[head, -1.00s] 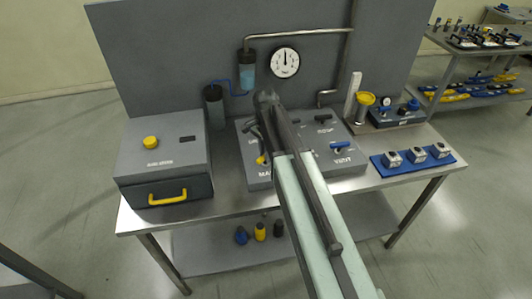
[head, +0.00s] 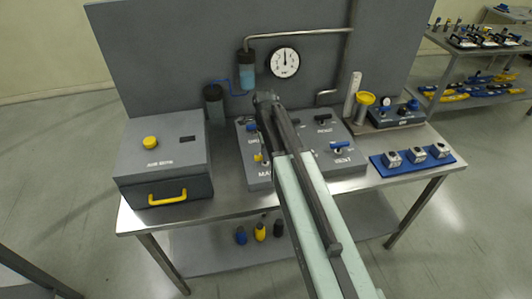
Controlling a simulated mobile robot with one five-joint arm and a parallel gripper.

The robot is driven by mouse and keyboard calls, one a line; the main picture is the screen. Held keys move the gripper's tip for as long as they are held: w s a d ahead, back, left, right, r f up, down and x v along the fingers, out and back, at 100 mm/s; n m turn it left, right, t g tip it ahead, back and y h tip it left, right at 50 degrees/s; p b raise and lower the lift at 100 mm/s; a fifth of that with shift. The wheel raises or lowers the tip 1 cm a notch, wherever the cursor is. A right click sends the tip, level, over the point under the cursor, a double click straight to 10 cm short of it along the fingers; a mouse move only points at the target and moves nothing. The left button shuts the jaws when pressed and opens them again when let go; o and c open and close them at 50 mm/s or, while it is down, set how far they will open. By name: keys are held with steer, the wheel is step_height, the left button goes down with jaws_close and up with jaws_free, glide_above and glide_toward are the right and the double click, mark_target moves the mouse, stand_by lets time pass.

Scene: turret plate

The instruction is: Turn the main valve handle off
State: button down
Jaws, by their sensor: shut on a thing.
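The grey valve panel (head: 262,180) stands in the middle of the steel bench. My arm reaches over the panel from the front and hides most of that valve. My gripper (head: 261,150) points down at the yellow handle and is shut on it; its fingertips are mostly hidden. The handle's exact angle cannot be told.
A pressure gauge (head: 285,62) is on the back board. A grey box (head: 165,165) with a yellow button stands at left. A blue mat (head: 405,168) with small blocks lies at right.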

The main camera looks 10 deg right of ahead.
stand_by(0.3)
steer(key=c, duration=1.4)
jaws_free()
steer(key=shift+o, duration=0.2)
steer(key=shift+r, duration=0.15)
step_height(320, 180, up, 8)
steer(key=p, duration=0.8)
steer(key=shift+f, duration=0.25)
